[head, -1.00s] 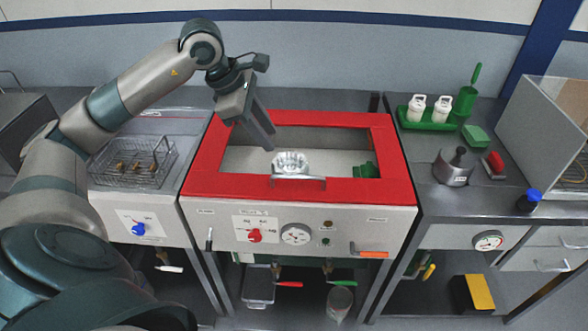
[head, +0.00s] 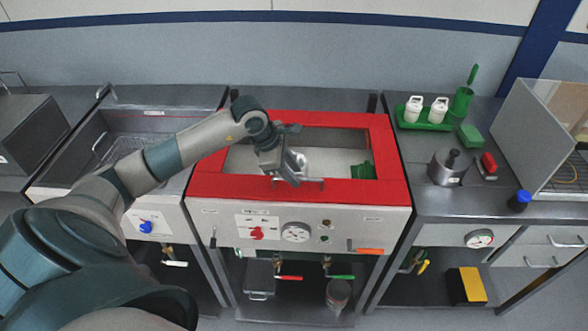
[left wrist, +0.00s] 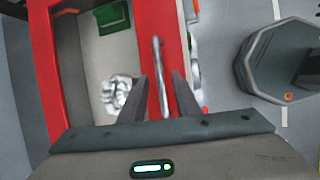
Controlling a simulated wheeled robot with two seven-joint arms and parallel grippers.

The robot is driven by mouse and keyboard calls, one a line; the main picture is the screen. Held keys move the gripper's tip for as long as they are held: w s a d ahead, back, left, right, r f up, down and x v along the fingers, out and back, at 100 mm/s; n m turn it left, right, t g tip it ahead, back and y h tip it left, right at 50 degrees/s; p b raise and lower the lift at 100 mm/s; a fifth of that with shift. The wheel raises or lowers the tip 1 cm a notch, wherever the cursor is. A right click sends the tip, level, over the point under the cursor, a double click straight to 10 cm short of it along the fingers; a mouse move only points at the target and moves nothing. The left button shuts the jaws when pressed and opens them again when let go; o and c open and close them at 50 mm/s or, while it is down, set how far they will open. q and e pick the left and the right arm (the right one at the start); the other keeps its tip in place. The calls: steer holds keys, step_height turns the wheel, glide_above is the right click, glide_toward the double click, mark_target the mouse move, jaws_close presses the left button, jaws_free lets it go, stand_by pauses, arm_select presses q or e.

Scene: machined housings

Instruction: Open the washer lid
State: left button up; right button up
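The washer lid is a red frame (head: 250,188) around a clear window, lying flat and closed on the washer. A metal bar handle (head: 313,184) runs along its front edge. It also shows in the left wrist view as a thin bar (left wrist: 158,58). My left gripper (head: 294,178) is at the handle. In the left wrist view its fingers (left wrist: 158,82) are apart, one on each side of the bar; I cannot tell whether they touch it. A silver machined housing (left wrist: 117,94) shows inside the washer, partly hidden by my gripper in the head view. My right gripper is not in view.
The washer's front panel has a red knob (head: 257,233), a gauge (head: 296,233) and an orange-handled lever (head: 368,250). A basin with a wire basket (head: 110,148) stands left, partly behind my arm. The right bench holds a green tray (head: 424,124) with bottles.

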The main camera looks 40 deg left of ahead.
arm_select(q)
steer(key=shift+w+d+f, duration=0.1)
steer(key=shift+f, duration=0.2)
jaws_close()
steer(key=shift+r, duration=0.1)
